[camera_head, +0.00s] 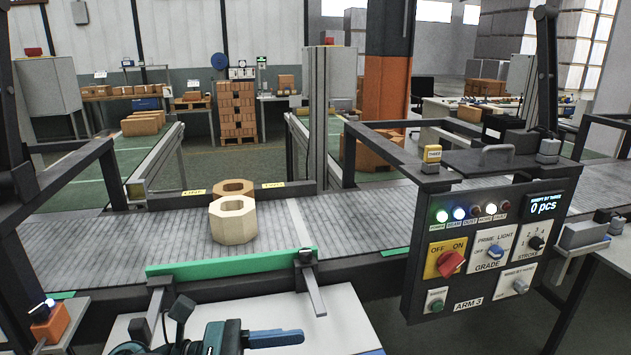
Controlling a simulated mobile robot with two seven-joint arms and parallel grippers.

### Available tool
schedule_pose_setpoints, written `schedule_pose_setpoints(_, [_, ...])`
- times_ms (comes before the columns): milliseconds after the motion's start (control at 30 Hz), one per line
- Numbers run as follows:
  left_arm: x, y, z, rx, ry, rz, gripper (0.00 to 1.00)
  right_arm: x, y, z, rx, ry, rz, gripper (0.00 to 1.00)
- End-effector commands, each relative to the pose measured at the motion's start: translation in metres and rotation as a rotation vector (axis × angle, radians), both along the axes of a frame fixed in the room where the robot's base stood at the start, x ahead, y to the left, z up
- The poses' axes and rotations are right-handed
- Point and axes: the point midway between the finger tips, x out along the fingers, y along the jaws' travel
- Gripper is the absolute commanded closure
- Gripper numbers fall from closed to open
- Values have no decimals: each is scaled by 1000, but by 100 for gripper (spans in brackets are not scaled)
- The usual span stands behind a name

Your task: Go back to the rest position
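My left gripper (275,339) is low in the view at the bottom edge, its blue fingers pointing right over the pale table. The fingers are seen from the side, so I cannot tell whether they are open or shut. I see nothing hanging from them. My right gripper is not in view. A cream octagonal block with a hole (233,222) sits on the grey conveyor (350,215), well beyond my gripper and apart from it. A similar brown block (233,188) stands just behind it, partly hidden.
A green-edged bar (230,263) with dark clamps runs along the conveyor's near side. A control panel (490,250) marked ARM 3, with a red knob and a display reading 0 pcs, stands at right. An orange box (50,323) is at lower left. The pale table (335,325) looks mostly clear.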

Motion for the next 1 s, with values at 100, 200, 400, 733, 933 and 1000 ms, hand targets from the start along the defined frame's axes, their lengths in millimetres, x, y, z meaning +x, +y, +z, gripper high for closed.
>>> schedule_pose_setpoints(100, [17,8,5,-425,603,182,51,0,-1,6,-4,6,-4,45])
schedule_pose_setpoints(200, [33,35,-24,-781,1117,324,51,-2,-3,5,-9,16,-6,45])
schedule_pose_setpoints(400, [8,88,-146,-1513,2031,596,51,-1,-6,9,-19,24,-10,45])
schedule_pose_setpoints(733, [-75,102,-243,1780,-2131,-671,51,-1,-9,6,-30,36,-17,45])
schedule_pose_setpoints(933, [-79,101,-247,1766,-2103,-664,51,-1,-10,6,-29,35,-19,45])
schedule_pose_setpoints(1000, [-79,101,-247,1766,-2105,-664,51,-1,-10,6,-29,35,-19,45])
